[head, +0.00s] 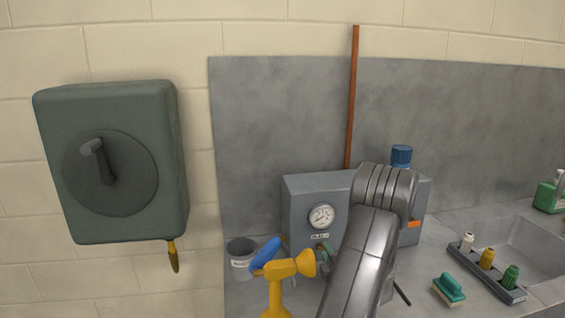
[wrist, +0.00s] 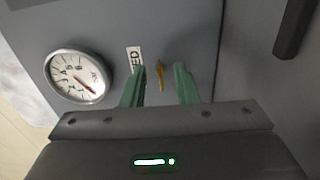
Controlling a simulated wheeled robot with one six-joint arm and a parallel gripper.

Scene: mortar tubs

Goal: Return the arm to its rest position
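My gripper shows in the wrist view (wrist: 160,78) with its two green fingers apart and a clear gap between them. It points at the front of a grey box (head: 300,205). A small orange-yellow part (wrist: 160,74) on the box front appears between the fingertips, with space on both sides. I cannot tell how far the fingertips are from the panel. In the head view my grey arm reaches to the box and hides most of the gripper and the box's right front.
The box carries a round gauge (head: 321,216). A green brush (head: 449,289), a rack of bottles (head: 496,277) and a sink (head: 530,245) are right. A hose reel (head: 75,120) hangs left.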

